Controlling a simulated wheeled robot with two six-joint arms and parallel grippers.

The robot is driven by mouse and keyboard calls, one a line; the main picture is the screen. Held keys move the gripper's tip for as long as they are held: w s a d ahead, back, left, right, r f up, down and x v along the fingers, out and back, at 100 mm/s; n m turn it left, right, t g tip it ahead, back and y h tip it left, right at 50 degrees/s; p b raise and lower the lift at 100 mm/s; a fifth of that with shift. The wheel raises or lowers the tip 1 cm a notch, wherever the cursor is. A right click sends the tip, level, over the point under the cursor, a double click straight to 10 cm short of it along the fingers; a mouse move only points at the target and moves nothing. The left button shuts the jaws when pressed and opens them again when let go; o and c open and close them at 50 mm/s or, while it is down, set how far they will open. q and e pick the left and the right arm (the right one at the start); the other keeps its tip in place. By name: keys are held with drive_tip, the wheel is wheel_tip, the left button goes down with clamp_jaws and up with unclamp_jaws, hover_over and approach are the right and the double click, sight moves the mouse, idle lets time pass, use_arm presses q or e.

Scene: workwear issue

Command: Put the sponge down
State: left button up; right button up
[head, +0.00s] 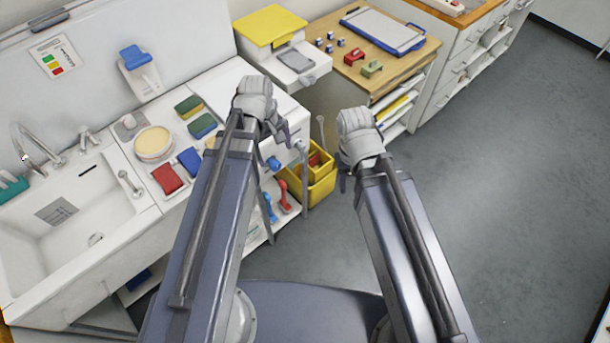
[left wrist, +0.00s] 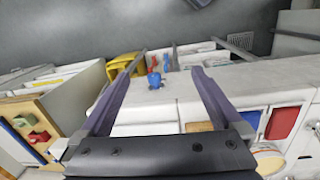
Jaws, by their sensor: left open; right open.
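A sponge with a dark green top and yellow side (head: 188,106) lies on the white counter right of the sink, in the head view. A similar green-blue sponge (head: 202,125) lies just in front of it. A tan block (head: 210,142), perhaps another sponge, is partly hidden by my left arm; it also shows near the base of the fingers in the left wrist view (left wrist: 199,127). My left gripper (head: 276,141) is open and empty above the counter's front edge; its spread fingers show in the left wrist view (left wrist: 168,65). My right gripper (head: 345,172) is open and empty over the floor.
A red item (head: 168,178), a blue item (head: 190,160) and a round pale tub (head: 154,144) stand on the counter beside the sink (head: 100,262). A yellow bin (head: 318,186) stands below the left gripper's right. Open floor (head: 490,180) lies to the right.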

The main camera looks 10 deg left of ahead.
use_arm(q)
drive_tip(key=s+d+m+y, duration=0.2)
drive_tip(key=s+d+m, duration=0.5)
drive_tip(key=d+m, duration=0.3)
drive_tip(key=m, duration=0.2)
drive_tip(key=shift+s+m, duration=0.3)
drive_tip(key=shift+s, duration=0.1)
drive_tip(key=shift+f, duration=0.1)
wheel_tip(320, 180, down, 5)
drive_tip(key=b, duration=0.4)
drive_tip(key=shift+r+b, duration=0.2)
drive_tip(key=shift+b, duration=0.2)
